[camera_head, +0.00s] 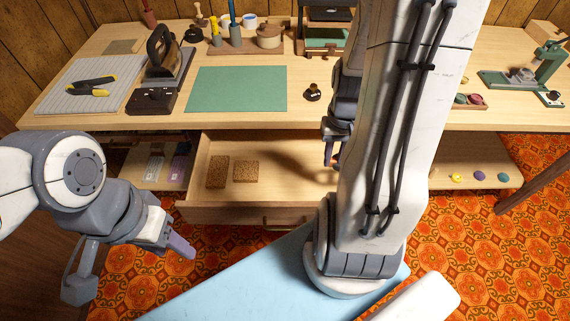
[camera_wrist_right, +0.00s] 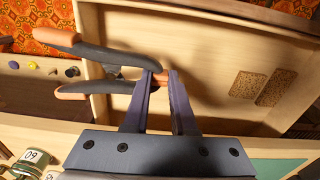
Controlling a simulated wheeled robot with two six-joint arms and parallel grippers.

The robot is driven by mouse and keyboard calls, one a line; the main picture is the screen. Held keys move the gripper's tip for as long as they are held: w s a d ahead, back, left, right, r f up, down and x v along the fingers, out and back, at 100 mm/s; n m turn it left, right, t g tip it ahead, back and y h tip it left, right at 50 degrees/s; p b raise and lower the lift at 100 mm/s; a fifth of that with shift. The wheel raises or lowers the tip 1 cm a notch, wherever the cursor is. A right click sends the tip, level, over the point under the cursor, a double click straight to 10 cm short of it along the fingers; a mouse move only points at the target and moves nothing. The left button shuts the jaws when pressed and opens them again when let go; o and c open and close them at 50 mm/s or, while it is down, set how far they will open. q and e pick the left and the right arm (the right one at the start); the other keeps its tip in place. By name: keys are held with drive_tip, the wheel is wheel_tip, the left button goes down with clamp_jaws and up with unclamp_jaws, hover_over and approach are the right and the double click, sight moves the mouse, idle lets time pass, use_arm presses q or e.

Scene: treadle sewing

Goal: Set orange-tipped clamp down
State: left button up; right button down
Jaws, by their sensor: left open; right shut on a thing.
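The orange-tipped clamp (camera_wrist_right: 115,58) shows in the right wrist view, with dark arms and orange ends. My right gripper (camera_wrist_right: 163,78) is shut on one end of it and holds it over the open drawer (camera_wrist_right: 205,35). In the head view my right gripper (camera_head: 332,152) is above the right part of the drawer (camera_head: 262,212); the clamp is hidden there behind my arm. I cannot tell how high the clamp is above the drawer floor. My left gripper (camera_head: 182,247) is open and empty in front of the drawer's left side.
Two cork-like brown pieces (camera_head: 217,171) (camera_head: 246,171) lie in the drawer's left part. The drawer floor right of them is bare. On the tabletop are a green mat (camera_head: 237,89), a black-and-yellow clamp (camera_head: 90,87), an iron (camera_head: 162,52) and a small dark knob (camera_head: 312,93).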

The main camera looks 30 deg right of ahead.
drive_tip(key=shift+s+d+f, duration=0.1)
drive_tip(key=shift+s+f, duration=0.25)
drive_tip(key=shift+s, duration=0.1)
drive_tip(key=shift+w+f, duration=0.25)
drive_tip(key=b, duration=0.2)
hover_over(297, 172)
wheel_tip(297, 172, down, 6)
drive_tip(key=shift+f, duration=0.1)
drive_tip(key=shift+f+b, duration=0.3)
drive_tip(key=shift+f, duration=1.7)
drive_tip(key=shift+f, duration=0.2)
drive_tip(key=c, duration=0.7)
unclamp_jaws()
drive_tip(key=shift+c, duration=0.2)
drive_tip(key=shift+r, duration=0.15)
